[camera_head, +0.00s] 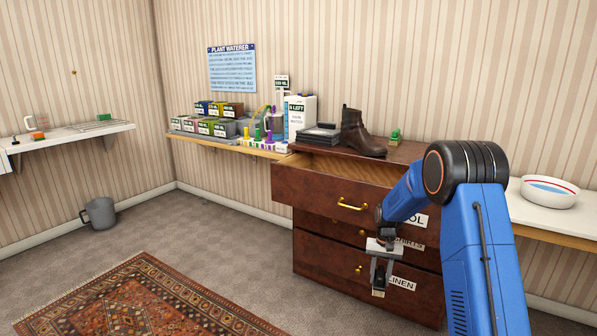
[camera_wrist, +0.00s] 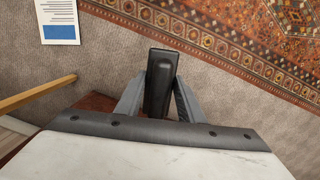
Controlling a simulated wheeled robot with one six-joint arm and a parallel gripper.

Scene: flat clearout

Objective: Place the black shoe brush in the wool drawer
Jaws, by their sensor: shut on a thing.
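My gripper (camera_head: 380,285) is shut on the black shoe brush, which shows as a dark, long block between the fingers in the wrist view (camera_wrist: 160,80). In the head view only a small tan end of the brush (camera_head: 378,293) shows below the fingers. My gripper is in front of the chest's lower drawers, below the top drawer. The wool drawer (camera_head: 318,192) is the top one, with a brass handle, and stands pulled out. Its label is partly hidden by my arm, leaving "OL". Its inside shows only as a narrow strip of pale wood.
The shirts and linen drawers (camera_head: 330,270) below are shut. A brown boot (camera_head: 358,132), dark folded items (camera_head: 318,135) and a green-topped item (camera_head: 395,138) stand on the chest. A white bowl (camera_head: 550,191) is right. A patterned rug (camera_head: 145,300) lies on the floor left.

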